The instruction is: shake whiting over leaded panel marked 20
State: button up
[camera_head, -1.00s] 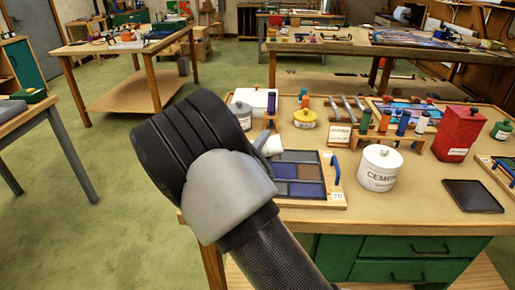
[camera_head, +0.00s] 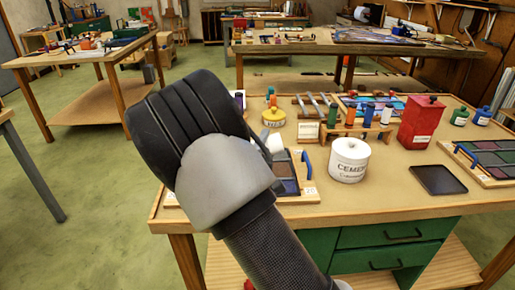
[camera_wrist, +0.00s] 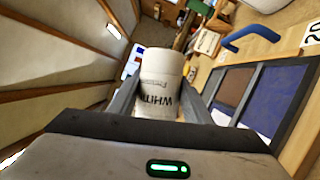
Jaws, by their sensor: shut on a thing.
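My gripper (camera_wrist: 160,92) is shut on a white container of whiting (camera_wrist: 158,68), whose dark lettering appears upside down in the wrist view. In the head view only a bit of the whiting (camera_head: 275,143) shows past my arm; its exact tilt is hard to tell. The leaded panel marked 20 (camera_head: 290,168) lies on the bench, mostly hidden behind my arm. In the wrist view the panel (camera_wrist: 270,95) is at the right, with blue and brown panes, a blue handle and a number tag. The whiting appears beside the panel's edge there.
A white cement tub (camera_head: 349,160) stands right of the panel, with a dark tray (camera_head: 438,180) beyond it. A red can (camera_head: 420,122), a rack of bottles (camera_head: 358,133) and a yellow tub (camera_head: 273,117) stand behind. Another panel (camera_head: 490,155) lies at the far right.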

jog(key=shift+s+d+b, duration=0.1)
jog(key=shift+d+b, duration=0.85)
jog(key=shift+d, duration=6.35)
jog(key=shift+w+b, duration=1.05)
jog(key=shift+w, duration=5)
jog(key=shift+a+f+m+g+y+p, duration=0.75)
jog(key=shift+a+m, duration=1.05)
jog(key=shift+a, duration=3.55)
jog(key=shift+a+f+m+g+y+p, duration=0.35)
jog(key=shift+a+m+p, duration=1.05)
jog(key=shift+a, duration=4)
jog(key=shift+a+f+m+g+y+p, duration=0.55)
jog(key=shift+a+m, duration=1.65)
jog(key=shift+a, duration=3.15)
